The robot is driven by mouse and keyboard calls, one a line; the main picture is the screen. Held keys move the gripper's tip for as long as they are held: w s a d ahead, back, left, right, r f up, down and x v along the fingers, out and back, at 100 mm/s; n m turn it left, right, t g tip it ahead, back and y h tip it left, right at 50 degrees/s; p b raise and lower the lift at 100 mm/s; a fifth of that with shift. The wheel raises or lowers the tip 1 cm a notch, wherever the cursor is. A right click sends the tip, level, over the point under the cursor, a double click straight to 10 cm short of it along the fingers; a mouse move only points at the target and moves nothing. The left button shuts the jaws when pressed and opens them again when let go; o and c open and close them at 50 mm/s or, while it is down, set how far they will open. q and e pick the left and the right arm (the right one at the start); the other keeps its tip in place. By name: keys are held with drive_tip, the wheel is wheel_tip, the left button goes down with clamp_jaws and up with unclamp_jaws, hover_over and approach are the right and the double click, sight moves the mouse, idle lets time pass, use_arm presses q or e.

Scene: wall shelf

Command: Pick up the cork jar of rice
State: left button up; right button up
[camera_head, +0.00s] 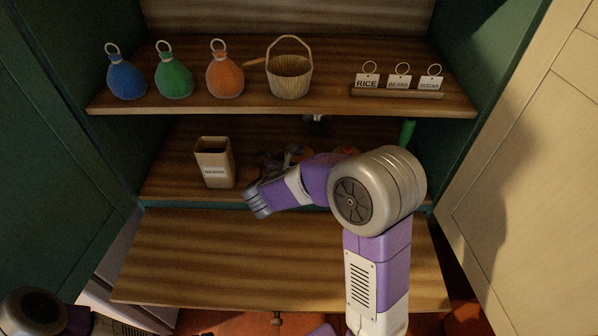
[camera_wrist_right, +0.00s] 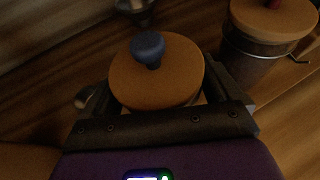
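A jar with a round cork lid and blue knob (camera_wrist_right: 157,84) stands between the fingers of my right gripper (camera_wrist_right: 162,78) in the right wrist view. The fingers are spread on either side of it, and I see no clear contact. Its body and any label are hidden under the lid, so I cannot tell whether it holds rice. A second jar with a cork lid and red knob (camera_wrist_right: 272,22) stands at the upper right. In the head view my right arm reaches into the middle shelf and largely hides the jars. My left gripper is not in view.
A box-like container (camera_head: 214,163) stands left on the middle shelf, a green object (camera_head: 407,131) at its right. The upper shelf (camera_head: 330,104) holds blue, green and orange bags, a basket (camera_head: 289,78) and a rack of tags (camera_head: 398,92). The lower board (camera_head: 230,260) is bare.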

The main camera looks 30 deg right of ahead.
drive_tip(key=c, duration=1)
drive_tip(key=shift+r, duration=0.15)
